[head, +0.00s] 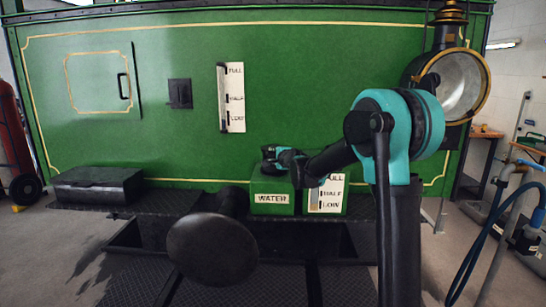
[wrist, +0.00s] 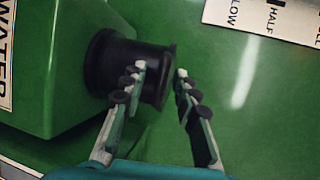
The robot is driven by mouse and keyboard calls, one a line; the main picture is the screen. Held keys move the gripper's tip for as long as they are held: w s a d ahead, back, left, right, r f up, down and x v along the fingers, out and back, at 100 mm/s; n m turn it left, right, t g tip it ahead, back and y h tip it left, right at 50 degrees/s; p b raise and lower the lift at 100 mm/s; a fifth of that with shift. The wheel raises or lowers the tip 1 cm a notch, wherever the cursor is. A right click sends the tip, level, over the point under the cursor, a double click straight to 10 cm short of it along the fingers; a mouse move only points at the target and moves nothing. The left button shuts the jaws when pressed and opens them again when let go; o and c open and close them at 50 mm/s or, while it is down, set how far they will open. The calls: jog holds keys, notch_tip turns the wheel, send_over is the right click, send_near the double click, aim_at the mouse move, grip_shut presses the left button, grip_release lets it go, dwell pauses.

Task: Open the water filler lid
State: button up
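The green water box (head: 259,209) with its WATER label stands on the dark footplate in front of the tram's green side. In the wrist view the box (wrist: 60,60) is at the left, and the black round filler (wrist: 112,62) sticks out of its top. The lid (wrist: 167,75) is the wider black rim at the filler's end and looks closed. My gripper (wrist: 162,70) is open, with one finger in front of the filler and the other just beyond the lid's rim. I cannot tell whether they touch. In the head view my gripper (head: 277,155) is above the box, and the filler is mostly hidden.
A gauge plate (head: 328,195) marked FULL, HALF and LOW is right of the water box. A black round buffer (head: 212,248) stands in front. A long dark box (head: 97,185) is at left, a lamp (head: 462,84) at upper right. A second gauge (head: 236,98) is on the green wall.

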jog(key=shift+w+a, duration=0.1)
jog(key=shift+w, duration=0.05)
grip_shut()
dwell(0.4)
